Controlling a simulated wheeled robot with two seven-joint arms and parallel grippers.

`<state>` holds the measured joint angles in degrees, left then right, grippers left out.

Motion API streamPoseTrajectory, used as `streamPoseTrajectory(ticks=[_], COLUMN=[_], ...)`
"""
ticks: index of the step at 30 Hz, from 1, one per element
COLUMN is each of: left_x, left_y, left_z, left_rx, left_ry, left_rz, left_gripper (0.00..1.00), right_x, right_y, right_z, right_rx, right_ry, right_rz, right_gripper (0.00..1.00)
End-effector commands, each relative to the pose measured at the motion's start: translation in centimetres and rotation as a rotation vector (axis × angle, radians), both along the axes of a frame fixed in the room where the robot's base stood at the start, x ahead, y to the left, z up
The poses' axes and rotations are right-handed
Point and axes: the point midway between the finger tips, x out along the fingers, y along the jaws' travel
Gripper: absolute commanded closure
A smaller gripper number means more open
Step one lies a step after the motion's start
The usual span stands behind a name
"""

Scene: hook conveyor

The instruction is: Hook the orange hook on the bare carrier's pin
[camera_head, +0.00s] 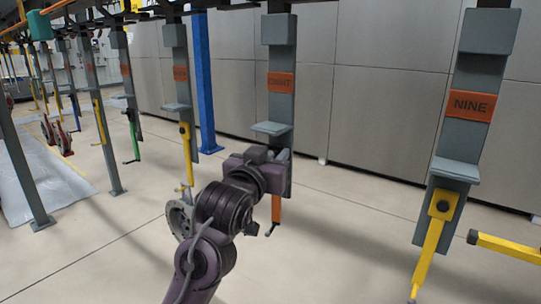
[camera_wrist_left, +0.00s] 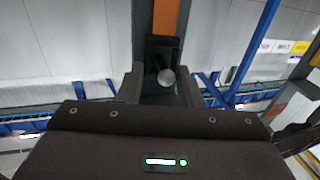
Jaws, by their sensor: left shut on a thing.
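The carrier marked EIGHT (camera_head: 281,103) hangs upright in the middle of the head view, with a small grey shelf (camera_head: 271,128) on its front. The orange hook (camera_head: 276,209) hangs below my left gripper, in front of this carrier's lower end; its bent tip is at the bottom. My left gripper (camera_head: 279,158) is shut on the orange hook's upper part, just under the shelf. My arm and gripper hide the hook's top and the pin in the head view. In the left wrist view a round, light-coloured end (camera_wrist_left: 166,76) shows between the fingers. I cannot tell whether the hook is on the pin.
Carrier NINE (camera_head: 468,105) on the right bears a yellow hook (camera_head: 429,245). Another carrier (camera_head: 178,75) to the left also bears a yellow hook (camera_head: 187,158). A yellow bar (camera_head: 505,248) juts in from the right. A blue post (camera_head: 204,85) stands behind; open floor lies below.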

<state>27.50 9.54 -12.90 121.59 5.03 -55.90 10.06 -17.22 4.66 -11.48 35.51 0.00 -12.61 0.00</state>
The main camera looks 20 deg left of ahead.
Motion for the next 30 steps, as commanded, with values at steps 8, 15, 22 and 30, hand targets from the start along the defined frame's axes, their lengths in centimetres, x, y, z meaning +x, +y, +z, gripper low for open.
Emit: streamPoseTrajectory(ticks=[8,15,22,30], left_x=[0.0,0.0,0.0,-2.5], left_y=[-0.1,-0.1,0.0,0.2], left_z=[-0.1,-0.1,-0.2,-0.5], left_rx=[0.001,0.001,0.001,0.000], left_ry=[0.003,0.003,0.004,0.000], left_rz=[-0.001,-0.001,-0.001,-0.002], left_gripper=[1.00,0.44,0.42,0.42], right_x=[0.0,0.1,0.1,0.1], right_y=[0.2,0.3,0.3,0.3], right_z=[0.0,0.0,0.0,-1.3], right_rx=[0.003,0.004,0.004,0.004], right_ry=[0.000,-0.001,-0.001,-0.001], right_rz=[-0.002,-0.002,-0.002,-0.002], right_gripper=[1.00,1.00,1.00,1.00])
